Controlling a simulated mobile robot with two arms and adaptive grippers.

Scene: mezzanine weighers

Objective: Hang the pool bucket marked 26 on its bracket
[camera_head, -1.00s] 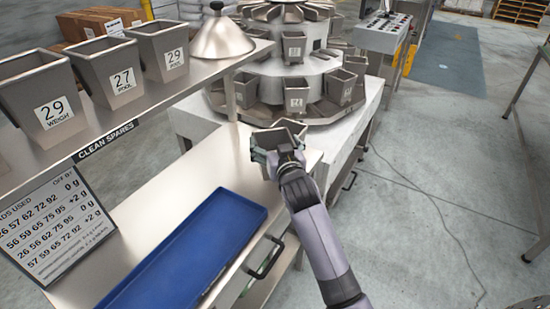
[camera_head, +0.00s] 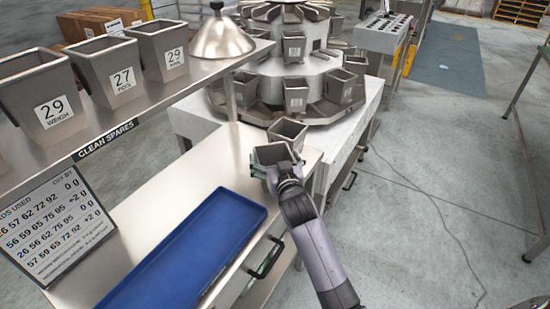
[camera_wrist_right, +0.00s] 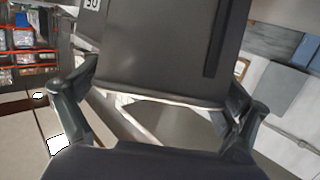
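My right gripper (camera_head: 274,168) is over the far end of the steel bench, its fingers on both sides of a grey steel bucket (camera_head: 271,153). In the right wrist view the bucket (camera_wrist_right: 165,50) fills the space between the fingertips (camera_wrist_right: 160,100), which appear to touch its sides. Its label is cut off at the top edge, so I cannot read the number. A second grey bucket (camera_head: 288,131) shows just behind it; what supports it is hidden. The round weigher (camera_head: 290,70) carries rings of buckets behind. I cannot make out an empty bracket. My left gripper is out of view.
A shelf marked clean spares (camera_head: 106,140) holds buckets labelled 29 weigh (camera_head: 35,85), 27 pool (camera_head: 108,62) and 29 (camera_head: 163,45), plus a steel cone (camera_head: 222,40). A blue tray (camera_head: 190,255) and a sign board (camera_head: 55,225) are on the bench. Open floor lies right.

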